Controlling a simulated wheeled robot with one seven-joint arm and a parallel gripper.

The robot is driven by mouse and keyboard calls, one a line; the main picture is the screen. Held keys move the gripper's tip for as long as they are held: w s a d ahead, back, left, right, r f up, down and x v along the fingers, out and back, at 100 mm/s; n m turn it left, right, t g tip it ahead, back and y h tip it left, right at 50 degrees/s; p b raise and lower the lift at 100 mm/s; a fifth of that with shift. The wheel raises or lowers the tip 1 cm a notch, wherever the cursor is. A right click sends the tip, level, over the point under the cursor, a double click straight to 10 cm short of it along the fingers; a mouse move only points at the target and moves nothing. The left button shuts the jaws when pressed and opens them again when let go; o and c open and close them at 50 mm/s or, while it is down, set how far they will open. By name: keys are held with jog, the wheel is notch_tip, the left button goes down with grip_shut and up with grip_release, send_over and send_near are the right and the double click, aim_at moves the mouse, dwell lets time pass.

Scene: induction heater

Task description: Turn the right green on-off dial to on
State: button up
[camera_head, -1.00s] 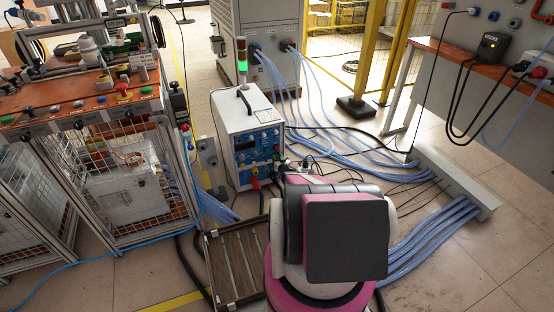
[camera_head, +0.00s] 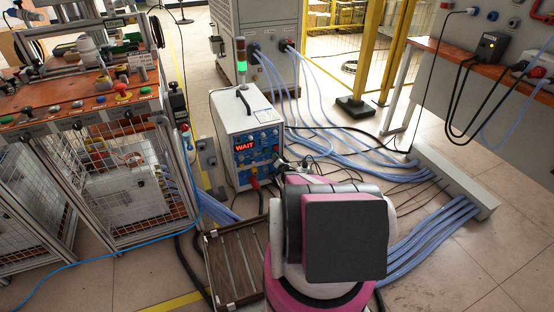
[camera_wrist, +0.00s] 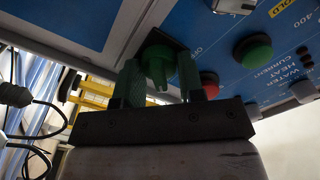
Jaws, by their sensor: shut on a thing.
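The green on-off dial (camera_wrist: 156,62) shows in the wrist view on the blue front panel, with an "OFF" marking beside it. My gripper (camera_wrist: 160,72) is shut on the dial, one dark green finger on each side of it. The induction heater (camera_head: 236,120) is a white box with a blue panel in the head view. Its display (camera_head: 245,146) glows red with "WAIT". The dial cannot be made out in the head view, where my arm is close to the panel's lower right.
A round green button (camera_wrist: 253,51) and a red button (camera_wrist: 209,84) sit near the dial. Blue hoses (camera_head: 345,150) run over the floor to the right. A slatted wooden crate (camera_head: 238,262) lies in front of the heater. A caged workbench (camera_head: 110,185) stands left.

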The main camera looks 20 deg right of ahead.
dwell(0.4)
jog(key=o, duration=0.9)
